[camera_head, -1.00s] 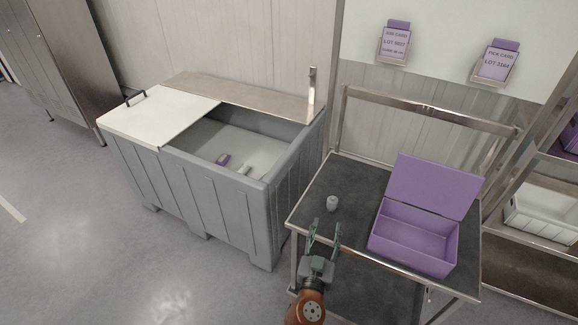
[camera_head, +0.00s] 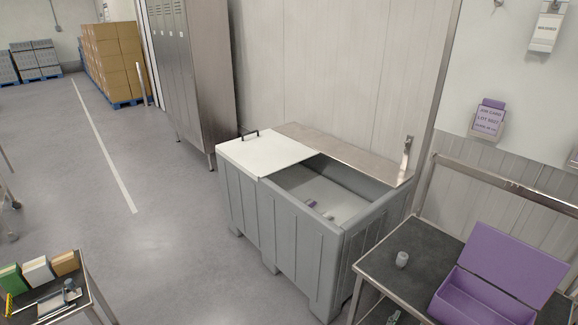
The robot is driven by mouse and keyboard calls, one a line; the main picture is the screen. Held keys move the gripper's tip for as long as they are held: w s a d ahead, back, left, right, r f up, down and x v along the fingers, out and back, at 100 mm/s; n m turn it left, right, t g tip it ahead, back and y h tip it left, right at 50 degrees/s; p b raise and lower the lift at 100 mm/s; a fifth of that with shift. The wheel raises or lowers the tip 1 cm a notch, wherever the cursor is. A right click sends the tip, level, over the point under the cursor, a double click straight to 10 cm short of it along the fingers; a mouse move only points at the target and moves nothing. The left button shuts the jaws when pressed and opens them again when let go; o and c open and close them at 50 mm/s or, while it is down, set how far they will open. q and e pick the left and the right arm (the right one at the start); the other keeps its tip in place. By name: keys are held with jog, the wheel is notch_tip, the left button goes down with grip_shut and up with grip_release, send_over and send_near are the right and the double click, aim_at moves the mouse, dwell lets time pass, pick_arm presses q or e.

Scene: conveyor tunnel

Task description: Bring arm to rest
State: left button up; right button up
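The rest of that arm is out of frame. My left gripper is not in view.
A cart with boxes (camera_head: 37,270) is at lower left. Open floor lies between.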

notch_tip(320, 180, down, 25)
jog(key=w+n+g+y, duration=0.3)
jog(key=n+y, duration=0.1)
jog(key=n, duration=0.2)
jog(key=s+d+f+n+g+y, duration=0.1)
jog(key=s+f, duration=0.2)
jog(key=f, duration=0.4)
jog(key=s+f+n+g+y+p, duration=0.15)
jog(key=s+f, duration=0.25)
jog(key=f, duration=0.4)
jog(key=s+d+f+g+y, duration=0.1)
jog(key=s+f+g, duration=0.15)
jog(key=f, duration=0.45)
jog(key=s+f+n+g+y, duration=0.1)
jog(key=s+f+g+y, duration=0.15)
jog(key=s+f, duration=1.5)
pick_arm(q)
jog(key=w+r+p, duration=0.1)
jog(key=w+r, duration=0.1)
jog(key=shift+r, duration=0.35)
pick_arm(e)
jog(key=s+f+g, duration=0.1)
jog(key=s+f, duration=0.2)
jog(key=s, duration=1)
jog(key=s+f+g, duration=0.2)
jog(key=s+f, duration=0.1)
jog(key=s, duration=1.1)
jog(key=shift+s+m+y, duration=0.3)
jog(key=shift+m+y, duration=0.05)
jog(key=shift+y, duration=0.05)
